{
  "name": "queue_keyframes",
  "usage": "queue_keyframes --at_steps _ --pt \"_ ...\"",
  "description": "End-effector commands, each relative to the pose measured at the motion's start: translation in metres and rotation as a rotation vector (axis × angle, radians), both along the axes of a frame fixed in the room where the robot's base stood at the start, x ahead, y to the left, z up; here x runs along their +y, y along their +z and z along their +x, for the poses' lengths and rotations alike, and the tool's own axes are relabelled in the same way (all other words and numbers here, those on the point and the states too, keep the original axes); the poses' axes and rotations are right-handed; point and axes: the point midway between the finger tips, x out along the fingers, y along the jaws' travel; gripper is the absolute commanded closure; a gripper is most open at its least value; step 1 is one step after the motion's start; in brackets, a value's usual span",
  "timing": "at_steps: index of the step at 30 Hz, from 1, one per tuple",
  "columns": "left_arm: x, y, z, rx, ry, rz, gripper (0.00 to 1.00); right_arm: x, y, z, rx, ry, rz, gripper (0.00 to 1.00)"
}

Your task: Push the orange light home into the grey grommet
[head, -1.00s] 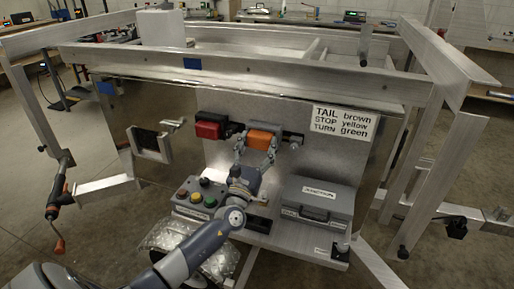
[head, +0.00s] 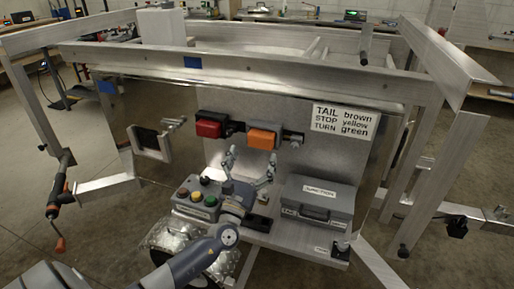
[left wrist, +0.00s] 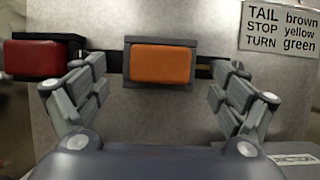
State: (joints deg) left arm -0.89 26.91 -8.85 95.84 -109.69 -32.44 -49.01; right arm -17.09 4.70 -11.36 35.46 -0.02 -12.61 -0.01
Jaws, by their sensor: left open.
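The orange light (head: 262,138) sits on the upright metal panel, between the red light and the lettered sign. In the left wrist view the orange light (left wrist: 160,64) has a dark grey surround (left wrist: 160,43), which I take for the grommet; the light's face stands level across it, and its seating depth cannot be told. My left gripper (head: 250,166) is open, below and in front of the light, apart from it. In the left wrist view its fingers (left wrist: 160,90) spread to either side of the light with nothing between them. My right gripper is not in view.
A red light (head: 209,125) is on the panel to the left. A control box with coloured buttons (head: 197,197) and a grey junction case (head: 318,199) stand on the shelf below. A sign (head: 345,122) is at upper right. A metal rail (head: 250,68) runs above.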

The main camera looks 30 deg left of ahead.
Motion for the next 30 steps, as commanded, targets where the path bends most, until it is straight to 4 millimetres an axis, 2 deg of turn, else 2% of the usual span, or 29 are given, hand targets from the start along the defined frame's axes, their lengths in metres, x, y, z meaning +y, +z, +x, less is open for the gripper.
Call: queue_keyframes --at_steps 3,9,26,30 --pt "-0.003 -0.007 -0.014 0.001 -0.001 0.0 0.1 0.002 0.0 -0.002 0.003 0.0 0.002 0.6" --pt "-0.006 -0.011 -0.025 -0.001 -0.002 -0.001 0.1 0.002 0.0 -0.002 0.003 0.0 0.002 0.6" --pt "-0.006 -0.01 -0.026 -0.001 0.0 -0.001 0.1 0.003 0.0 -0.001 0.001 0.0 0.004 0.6" --pt "-0.006 0.001 -0.025 -0.002 0.0 0.0 0.1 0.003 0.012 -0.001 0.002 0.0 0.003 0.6"
